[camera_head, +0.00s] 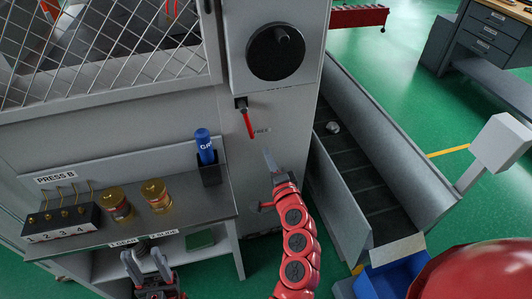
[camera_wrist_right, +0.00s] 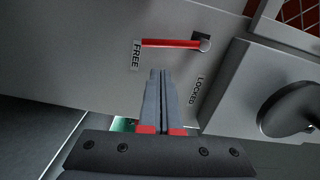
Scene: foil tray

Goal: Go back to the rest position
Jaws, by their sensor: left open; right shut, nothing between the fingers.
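My right gripper (camera_head: 269,158) is shut and empty in front of the grey machine panel, just below a red lever (camera_head: 247,122). In the right wrist view its closed fingers (camera_wrist_right: 157,74) point at the panel, with the red lever (camera_wrist_right: 172,43) beyond their tips. The lever's free end lies beside the FREE label (camera_wrist_right: 136,55), away from the LOCKED label (camera_wrist_right: 196,91). The gripper appears apart from the lever. My left gripper (camera_head: 147,262) is open and empty at the bottom left, in front of the shelf's front edge.
A black knob (camera_head: 275,51) is above the lever. A metal chute (camera_head: 415,150) and blue bin (camera_head: 385,284) stand right.

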